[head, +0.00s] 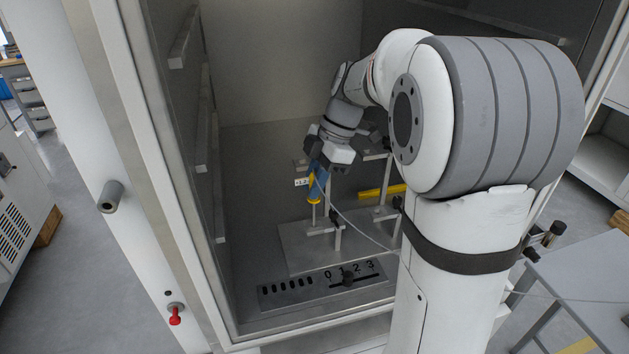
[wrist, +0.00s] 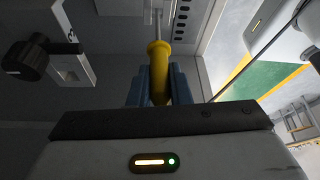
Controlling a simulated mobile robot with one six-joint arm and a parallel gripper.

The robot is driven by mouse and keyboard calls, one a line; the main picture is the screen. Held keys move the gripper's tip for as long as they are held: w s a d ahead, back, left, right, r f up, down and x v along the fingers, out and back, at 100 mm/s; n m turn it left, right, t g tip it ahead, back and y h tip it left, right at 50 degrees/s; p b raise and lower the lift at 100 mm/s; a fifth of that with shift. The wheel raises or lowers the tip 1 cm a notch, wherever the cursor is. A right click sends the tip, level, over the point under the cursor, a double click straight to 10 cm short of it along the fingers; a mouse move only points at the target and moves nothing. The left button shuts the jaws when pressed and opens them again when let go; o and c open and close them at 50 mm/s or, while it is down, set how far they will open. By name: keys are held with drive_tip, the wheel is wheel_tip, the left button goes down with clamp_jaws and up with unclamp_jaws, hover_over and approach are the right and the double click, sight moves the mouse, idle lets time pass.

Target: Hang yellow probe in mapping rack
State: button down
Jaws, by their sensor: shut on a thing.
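My gripper (head: 318,182) reaches down inside the metal chamber, its blue fingers shut on the yellow probe (head: 314,198). In the wrist view the probe (wrist: 159,62) stands out between the blue fingers (wrist: 155,82), with a thin metal rod running on from its end. The mapping rack seems to be the grey base plate (head: 294,258) with thin posts and dark clamp knobs. The probe is at the rack's left posts in the head view; I cannot tell whether it touches them. A thin cable runs from near the gripper to the lower right.
A yellow bar (head: 382,191) lies behind the right post. A small white label (head: 301,182) is left of the gripper. A slotted panel (head: 315,292) numbered 0 to 3, with a black slider knob, lies at the front. Chamber walls (head: 205,130) stand close on the left.

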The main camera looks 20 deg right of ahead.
sight(314, 201)
drive_tip(key=shift+f+b, duration=2.35)
drive_tip(key=shift+f, duration=0.45)
drive_tip(key=shift+r, duration=0.25)
drive_tip(key=shift+r+p, duration=2.35)
drive_tip(key=shift+r, duration=1.2)
drive_tip(key=shift+b, duration=0.45)
drive_tip(key=shift+f, duration=0.2)
drive_tip(key=shift+f+b, duration=0.35)
drive_tip(key=shift+b, duration=0.1)
drive_tip(key=shift+f+b, duration=1.1)
drive_tip(key=shift+f, duration=0.25)
